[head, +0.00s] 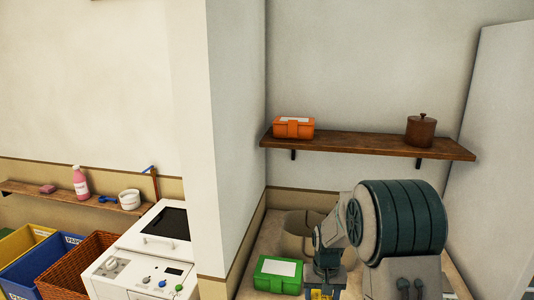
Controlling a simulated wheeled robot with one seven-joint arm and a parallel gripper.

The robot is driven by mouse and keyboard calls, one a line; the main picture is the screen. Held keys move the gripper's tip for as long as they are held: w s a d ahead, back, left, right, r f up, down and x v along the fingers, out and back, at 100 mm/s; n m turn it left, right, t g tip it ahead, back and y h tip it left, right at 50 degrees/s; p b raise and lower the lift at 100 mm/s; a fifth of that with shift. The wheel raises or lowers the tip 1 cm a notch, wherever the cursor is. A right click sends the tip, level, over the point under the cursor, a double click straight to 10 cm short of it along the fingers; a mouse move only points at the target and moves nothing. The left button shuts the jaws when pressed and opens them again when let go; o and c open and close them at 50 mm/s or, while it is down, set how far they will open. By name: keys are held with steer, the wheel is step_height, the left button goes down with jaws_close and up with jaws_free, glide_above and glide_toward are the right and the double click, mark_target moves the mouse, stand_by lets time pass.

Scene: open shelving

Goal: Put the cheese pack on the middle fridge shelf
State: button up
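My arm reaches down at the lower right of the head view, and my gripper (327,290) is at the bottom edge, mostly hidden and cut off. A small yellow patch (318,295) shows at the gripper's end; I cannot tell whether it is the cheese pack or whether the gripper is closed on it. No fridge shelf can be clearly made out. A tall plain white panel (505,150) stands at the right; I cannot tell what it belongs to.
A green box (278,275) sits just left of my gripper on a counter. Above, a wooden wall shelf (365,147) holds an orange box (294,128) and a brown lidded pot (420,131). A wall corner (195,140) separates a white appliance (145,265) and bins at left.

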steer(key=s+f+b, duration=0.2)
steer(key=f+b, duration=0.4)
steer(key=f, duration=0.4)
steer(key=s+f+b, duration=0.2)
steer(key=f+b, duration=0.5)
steer(key=f, duration=0.3)
steer(key=shift+n, duration=0.4)
